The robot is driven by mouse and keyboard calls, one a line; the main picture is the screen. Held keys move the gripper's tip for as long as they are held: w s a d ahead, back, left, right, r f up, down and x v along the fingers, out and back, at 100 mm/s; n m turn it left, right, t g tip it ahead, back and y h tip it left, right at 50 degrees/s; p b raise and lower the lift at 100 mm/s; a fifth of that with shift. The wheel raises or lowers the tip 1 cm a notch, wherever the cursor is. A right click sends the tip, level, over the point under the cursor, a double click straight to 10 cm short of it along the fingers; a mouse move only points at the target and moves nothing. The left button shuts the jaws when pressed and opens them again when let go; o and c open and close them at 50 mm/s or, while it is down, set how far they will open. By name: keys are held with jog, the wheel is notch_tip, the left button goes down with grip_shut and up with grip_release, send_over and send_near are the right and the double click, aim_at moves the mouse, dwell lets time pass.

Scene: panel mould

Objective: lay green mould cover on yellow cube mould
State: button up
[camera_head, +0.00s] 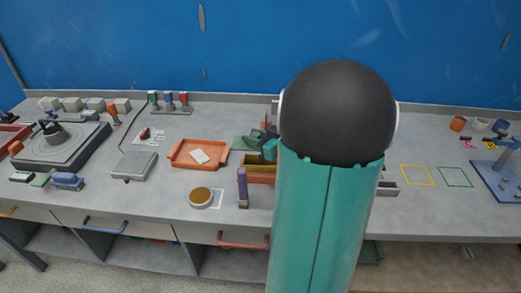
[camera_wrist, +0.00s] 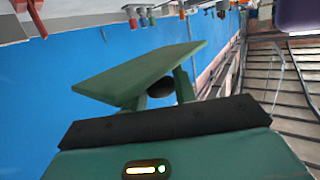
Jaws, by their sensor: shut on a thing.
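The green mould cover (camera_wrist: 145,72) is a flat green plate, tilted in the wrist view, in front of my gripper (camera_wrist: 161,92). My gripper is shut on it; the exact grip point is partly hidden beneath the plate. In the head view a dark green piece (camera_head: 247,142), likely the cover, shows just left of my arm. The yellow cube mould (camera_head: 258,168) is a yellow-brown box on the bench, its right part hidden behind my arm. My gripper is mostly hidden there too, so I cannot tell the gap between cover and mould.
An orange tray (camera_head: 182,162) with a white card stands left of the mould. A purple-handled tool (camera_head: 242,187) and a round tan-topped container (camera_head: 201,197) stand in front. Yellow (camera_head: 416,175) and green (camera_head: 455,177) outlines mark clear bench at right.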

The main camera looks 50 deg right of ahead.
jog(key=shift+w+d+f, duration=0.3)
jog(key=shift+d+f, duration=0.45)
jog(key=shift+f, duration=0.7)
jog(key=shift+w+d+f, duration=0.3)
jog(key=shift+d+f, duration=0.4)
jog(key=shift+f, duration=0.8)
jog(key=shift+w+d+f, duration=0.3)
jog(key=shift+d+f, duration=0.45)
jog(key=shift+f, duration=0.7)
jog(key=shift+f, duration=0.25)
jog(key=shift+f, duration=0.35)
jog(key=o, duration=1)
